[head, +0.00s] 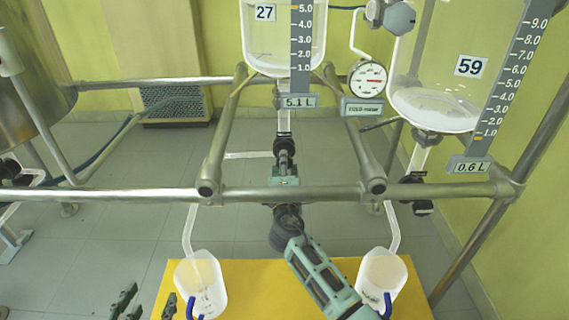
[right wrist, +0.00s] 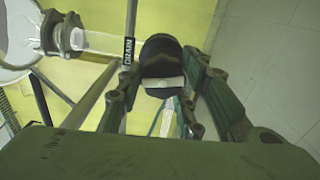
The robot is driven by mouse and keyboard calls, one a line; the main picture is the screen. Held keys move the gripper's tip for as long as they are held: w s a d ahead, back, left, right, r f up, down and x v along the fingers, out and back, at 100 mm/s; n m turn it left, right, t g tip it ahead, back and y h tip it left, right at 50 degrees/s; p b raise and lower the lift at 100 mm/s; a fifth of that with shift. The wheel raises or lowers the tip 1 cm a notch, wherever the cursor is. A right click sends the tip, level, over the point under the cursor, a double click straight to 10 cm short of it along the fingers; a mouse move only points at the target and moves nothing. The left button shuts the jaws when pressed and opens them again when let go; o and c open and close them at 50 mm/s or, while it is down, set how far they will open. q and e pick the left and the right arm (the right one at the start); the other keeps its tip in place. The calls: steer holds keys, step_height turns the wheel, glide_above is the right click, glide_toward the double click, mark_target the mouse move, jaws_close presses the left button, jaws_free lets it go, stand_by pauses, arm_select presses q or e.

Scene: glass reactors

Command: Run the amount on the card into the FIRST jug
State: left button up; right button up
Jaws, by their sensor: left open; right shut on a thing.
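Two white jugs with blue handles, a left jug (head: 208,292) and a right jug (head: 384,272), stand under glass outlet tubes. Vessel 27 (head: 262,45) hangs above, its display (head: 298,102) reading 5.1 L. Vessel 59 (head: 425,103) is at right, its display (head: 470,167) reading 0.6 L. My right gripper (head: 290,238) is shut on a black knob (right wrist: 160,55) under the valve (head: 285,160) below vessel 27. A DRAIN label (right wrist: 128,52) is beside it in the right wrist view. My left gripper (head: 146,303) is open and empty, left of the left jug. I see no card.
The jugs stand on a yellow surface (head: 250,275). A metal rail (head: 120,194) crosses in front of the vessels, with frame tubes behind. A gauge (head: 368,79) hangs between the vessels. A steel tank (head: 30,85) is at far left. Grey floor is open at left.

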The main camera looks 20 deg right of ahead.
steer(key=shift+r, duration=0.25)
steer(key=o, duration=0.9)
steer(key=shift+c, duration=0.2)
steer(key=shift+o, duration=1.2)
steer(key=shift+f, duration=0.1)
steer(key=shift+a, duration=0.1)
steer(key=v, duration=1.2)
